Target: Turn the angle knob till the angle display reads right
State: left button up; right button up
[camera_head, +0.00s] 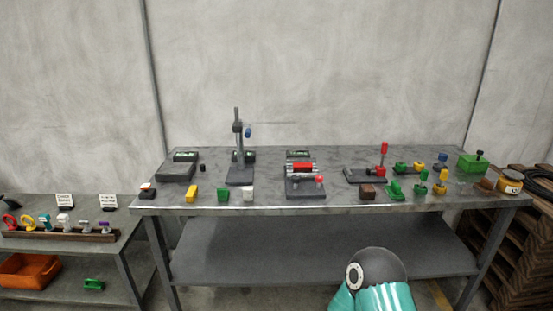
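Several small dark displays with green faces stand at the back of the grey metal bench (330,204). One display (186,156) is at the left, behind a dark box (175,173) with a small black knob-like piece (202,168) beside it. Another display (298,154) is behind a fixture with a red cylinder (302,168) and a red ball knob (320,179). A third is partly hidden behind a stand (237,150) with a blue knob (248,132). I cannot tell which is the angle display, and the readings are too small to read. Neither gripper is in view.
A dark fixture with a red upright handle (384,150) stands right of centre. Small coloured blocks and knobs line the front edge. A green box (473,163) is at the right end. A lower side table (120,235) holds a rack and an orange bin (28,270).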

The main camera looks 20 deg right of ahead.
aim_at(296, 179)
jog(key=u, duration=0.45)
jog(key=i, duration=0.5)
jog(key=z, duration=0.7)
jog(key=i, duration=1.1)
jog(key=z, duration=0.95)
jog(key=k, duration=0.85)
jog(key=z, duration=0.2)
jog(key=i, duration=0.9)
jog(key=u, duration=0.15)
